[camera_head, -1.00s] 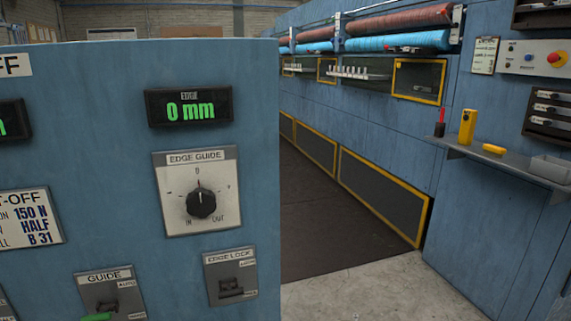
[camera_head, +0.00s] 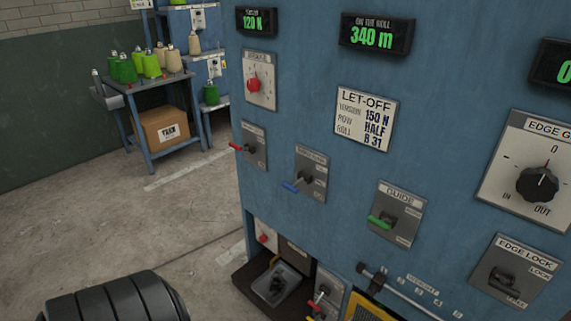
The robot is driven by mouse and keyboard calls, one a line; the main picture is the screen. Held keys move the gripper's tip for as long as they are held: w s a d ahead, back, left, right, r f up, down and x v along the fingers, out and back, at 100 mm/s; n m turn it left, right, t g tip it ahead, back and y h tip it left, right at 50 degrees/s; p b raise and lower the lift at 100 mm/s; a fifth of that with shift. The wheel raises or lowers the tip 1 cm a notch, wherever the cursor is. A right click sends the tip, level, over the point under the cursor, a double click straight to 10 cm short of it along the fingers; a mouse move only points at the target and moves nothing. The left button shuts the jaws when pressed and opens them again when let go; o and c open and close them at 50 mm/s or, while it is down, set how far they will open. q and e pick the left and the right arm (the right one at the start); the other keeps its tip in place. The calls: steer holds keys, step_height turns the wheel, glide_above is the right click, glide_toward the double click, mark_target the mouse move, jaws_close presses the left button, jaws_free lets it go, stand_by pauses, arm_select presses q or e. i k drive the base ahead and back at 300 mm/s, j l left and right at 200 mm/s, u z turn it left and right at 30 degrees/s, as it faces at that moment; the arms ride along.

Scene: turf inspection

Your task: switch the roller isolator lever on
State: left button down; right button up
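No label in the camera_head view reads clearly as roller isolator, so I cannot tell which lever it is. On the blue machine face are a red-handled lever (camera_head: 240,147), a blue-handled lever (camera_head: 295,185) with a blurred label, and a green-handled lever (camera_head: 381,222) on a plate marked GUIDE. A black lever (camera_head: 505,284) sits on the EDGE LOCK plate. In the low recess, a small red-handled lever (camera_head: 316,303) is partly cut off by the bottom edge. Neither gripper is in view.
The blue machine cabinet (camera_head: 310,110) fills the right side, with a dark ledge (camera_head: 262,300) jutting out low down. A table (camera_head: 160,88) with yarn cones and a cardboard box (camera_head: 165,128) stands at the back left. The concrete floor (camera_head: 180,215) between is clear.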

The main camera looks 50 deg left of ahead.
mark_target(319, 298)
steer(key=u, duration=1.25)
